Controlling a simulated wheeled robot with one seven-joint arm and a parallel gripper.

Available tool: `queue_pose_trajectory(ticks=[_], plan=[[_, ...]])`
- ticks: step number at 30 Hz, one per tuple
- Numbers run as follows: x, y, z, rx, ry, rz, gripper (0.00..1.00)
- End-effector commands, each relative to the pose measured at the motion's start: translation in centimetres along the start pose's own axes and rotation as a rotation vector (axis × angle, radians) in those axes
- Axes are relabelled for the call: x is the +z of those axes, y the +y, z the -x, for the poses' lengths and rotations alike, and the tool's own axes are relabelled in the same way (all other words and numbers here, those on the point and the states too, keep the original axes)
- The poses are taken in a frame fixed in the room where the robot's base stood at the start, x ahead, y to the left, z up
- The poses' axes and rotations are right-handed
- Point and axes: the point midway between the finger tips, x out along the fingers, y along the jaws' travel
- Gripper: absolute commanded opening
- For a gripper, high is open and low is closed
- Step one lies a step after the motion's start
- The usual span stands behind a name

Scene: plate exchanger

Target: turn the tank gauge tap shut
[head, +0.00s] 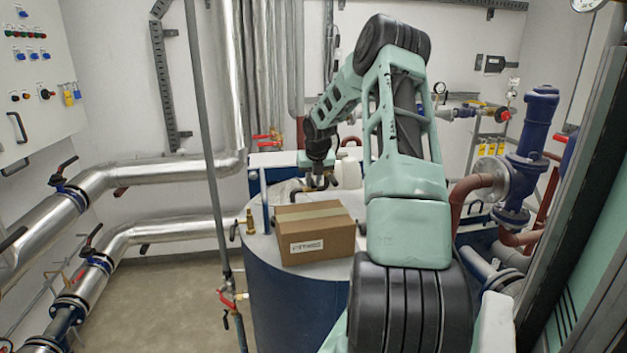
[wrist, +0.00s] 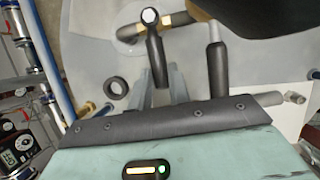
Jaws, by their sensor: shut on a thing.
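The tap shows in the wrist view as a brass-coloured body with a black lever (wrist: 157,62) that has a pale round end cap. My gripper (wrist: 161,92) has its two grey fingers on either side of the lever's lower end, shut on it. In the head view my gripper (head: 319,183) is low over the back of the tank top, behind the cardboard box. The tap itself is mostly hidden there by the box and my gripper. I cannot read the tap's turn angle from these views.
The cardboard box (head: 314,233) stands on the blue tank (head: 290,305), close in front of my gripper. A brass tap (head: 249,222) and blue posts are at the tank's left. A white canister (head: 348,172) stands behind.

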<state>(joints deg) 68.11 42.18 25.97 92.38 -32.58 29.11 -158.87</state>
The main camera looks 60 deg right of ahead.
Motion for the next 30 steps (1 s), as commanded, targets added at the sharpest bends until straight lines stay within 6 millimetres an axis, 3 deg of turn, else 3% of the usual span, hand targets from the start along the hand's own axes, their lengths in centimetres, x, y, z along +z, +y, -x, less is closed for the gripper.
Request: queue_pose_trajectory(ticks=[5,6,8,20,23,30], plan=[[0.2,-0.1,0.1,-0.002,-0.004,0.002,0.00],[0.2,-0.1,0.1,-0.002,-0.004,0.002,0.24],[0.1,-0.1,0.1,-0.002,-0.004,0.001,0.41],[0.1,-0.1,0.6,-0.001,-0.003,-0.001,0.41],[0.0,-0.1,1.9,-0.002,-0.005,-0.003,0.41],[0.0,-0.2,7.2,-0.004,-0.008,-0.003,0.41]])
